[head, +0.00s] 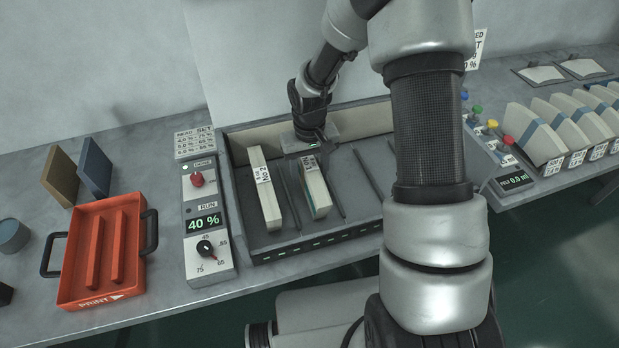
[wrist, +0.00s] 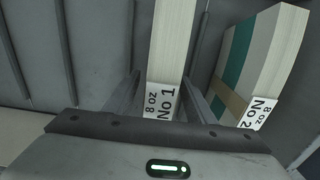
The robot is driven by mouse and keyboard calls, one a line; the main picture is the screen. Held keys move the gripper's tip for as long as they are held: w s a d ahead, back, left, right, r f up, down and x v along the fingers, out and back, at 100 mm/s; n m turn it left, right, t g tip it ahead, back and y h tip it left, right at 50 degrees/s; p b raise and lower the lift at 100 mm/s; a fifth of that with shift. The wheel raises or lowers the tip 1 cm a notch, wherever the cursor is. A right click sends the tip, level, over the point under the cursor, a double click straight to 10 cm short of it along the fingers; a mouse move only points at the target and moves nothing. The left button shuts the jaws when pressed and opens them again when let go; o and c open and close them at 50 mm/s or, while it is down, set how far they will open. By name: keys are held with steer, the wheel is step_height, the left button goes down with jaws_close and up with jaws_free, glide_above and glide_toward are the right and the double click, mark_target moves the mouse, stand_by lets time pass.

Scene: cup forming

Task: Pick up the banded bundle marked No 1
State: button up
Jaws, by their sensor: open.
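The bundle marked No 1 (head: 315,192) stands in the grey slotted tray (head: 289,248), a pale stack with a white label at one end. In the wrist view the same bundle (wrist: 172,50) shows its "8 oz No 1" label between the jaws. My gripper (head: 309,145) is over the far end of this bundle in the head view. In the wrist view my gripper (wrist: 162,95) is open, one finger on each side of the bundle. I cannot tell whether the fingers touch it.
The No 2 bundle (head: 265,195) stands just left of No 1, close to one finger in the wrist view (wrist: 252,70). Low dividers line the tray. A control panel (head: 205,215) and red carrier (head: 75,270) are left. More bundles (head: 540,135) stand right.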

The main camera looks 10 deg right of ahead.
jaws_close()
steer(key=shift+r, duration=0.15)
